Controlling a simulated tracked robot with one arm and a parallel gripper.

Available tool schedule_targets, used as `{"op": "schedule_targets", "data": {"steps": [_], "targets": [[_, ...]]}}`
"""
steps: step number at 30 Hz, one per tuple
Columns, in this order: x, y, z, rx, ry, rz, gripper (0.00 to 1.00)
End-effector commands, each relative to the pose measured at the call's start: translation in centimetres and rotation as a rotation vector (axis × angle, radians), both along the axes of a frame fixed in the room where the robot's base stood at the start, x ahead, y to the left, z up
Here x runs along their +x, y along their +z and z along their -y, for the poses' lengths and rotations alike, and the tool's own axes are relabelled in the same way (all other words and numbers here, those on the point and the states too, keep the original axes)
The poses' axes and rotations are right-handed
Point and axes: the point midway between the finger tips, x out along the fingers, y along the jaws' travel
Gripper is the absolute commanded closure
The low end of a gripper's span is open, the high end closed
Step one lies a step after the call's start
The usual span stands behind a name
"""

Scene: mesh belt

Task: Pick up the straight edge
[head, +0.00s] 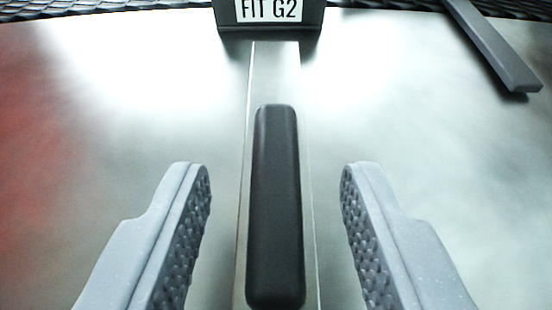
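The straight edge (275,75) is a flat metallic strip with a black rounded grip (275,205) along it. It runs up the middle of the head view, and its near end is cut off by the bottom of the picture. My gripper (275,185) is open, with one grey textured finger on each side of the black grip. A clear gap shows between each finger and the grip, and nothing is held. The far end of the strip meets a dark block labelled "FIT G2" (268,10); I cannot tell whether they touch.
A grey bar (495,50) lies at the upper right, running off the top edge. Dark mesh (100,8) shows along the top beyond the shiny metallic surface (130,110).

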Motion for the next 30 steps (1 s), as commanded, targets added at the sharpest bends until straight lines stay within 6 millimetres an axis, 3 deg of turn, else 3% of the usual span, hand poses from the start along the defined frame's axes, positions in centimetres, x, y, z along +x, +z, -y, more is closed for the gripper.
{"op": "schedule_targets", "data": {"steps": [9,13,14,25,30], "targets": [[0.7,-0.2,0.0,-0.001,-0.001,0.001,0.60],[0.7,-0.2,0.0,-0.001,0.000,0.001,0.96],[0.7,-0.2,0.0,-0.001,0.000,0.001,1.00],[0.7,0.0,0.0,-0.001,0.000,0.001,1.00],[0.7,1.2,0.0,-0.002,0.000,0.002,1.00]]}}
